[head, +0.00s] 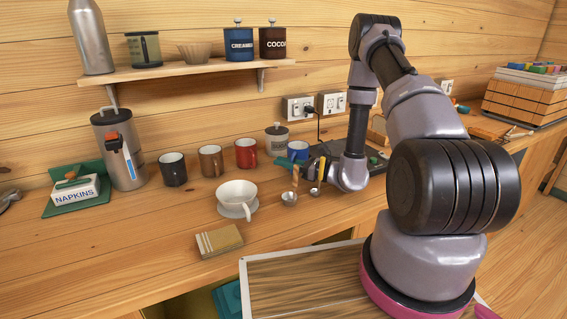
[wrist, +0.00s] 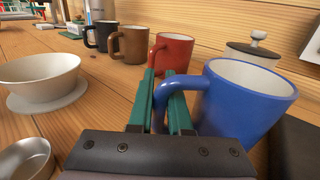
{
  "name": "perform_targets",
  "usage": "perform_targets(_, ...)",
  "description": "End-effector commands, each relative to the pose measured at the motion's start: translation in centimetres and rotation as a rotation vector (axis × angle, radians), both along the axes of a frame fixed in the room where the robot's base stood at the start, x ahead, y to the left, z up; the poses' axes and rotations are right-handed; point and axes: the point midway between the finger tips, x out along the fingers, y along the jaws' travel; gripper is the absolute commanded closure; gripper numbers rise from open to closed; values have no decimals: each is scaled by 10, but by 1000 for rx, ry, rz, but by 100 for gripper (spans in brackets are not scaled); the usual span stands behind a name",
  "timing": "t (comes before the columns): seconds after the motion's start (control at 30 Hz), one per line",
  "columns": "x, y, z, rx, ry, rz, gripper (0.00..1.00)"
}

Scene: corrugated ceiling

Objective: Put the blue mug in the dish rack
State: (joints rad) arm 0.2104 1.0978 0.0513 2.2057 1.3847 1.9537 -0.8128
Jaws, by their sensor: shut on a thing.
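The blue mug (head: 298,149) stands on the wooden counter near the back wall, partly hidden by my arm in the head view. In the wrist view the blue mug (wrist: 245,105) is upright on the right, its handle turned toward my gripper. My gripper (wrist: 164,85) has green fingers, which are shut on the handle. In the head view my gripper (head: 292,168) is low over the counter, largely hidden by my wrist. I cannot make out a dish rack in either view.
Red (head: 246,153), brown (head: 211,160) and black (head: 172,168) mugs stand left of the blue one. A lidded sugar pot (head: 277,139) is close behind. A white dripper (head: 237,195) and metal scoops (head: 289,199) are in front. A dark flat object (head: 377,160) lies right, behind my arm.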

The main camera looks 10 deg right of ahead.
Motion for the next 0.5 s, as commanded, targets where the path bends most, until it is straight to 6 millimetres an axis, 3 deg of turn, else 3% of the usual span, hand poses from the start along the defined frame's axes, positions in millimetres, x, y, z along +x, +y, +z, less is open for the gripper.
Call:
perform_targets(0.13,0,0,-3,0,0,0,100)
perform_targets(0.17,0,0,-3,0,0,0,72)
perform_targets(0.2,0,0,-3,0,0,0,57)
perform_targets(0.23,0,0,-3,0,0,0,53)
perform_targets(0.5,0,0,-3,0,0,0,53)
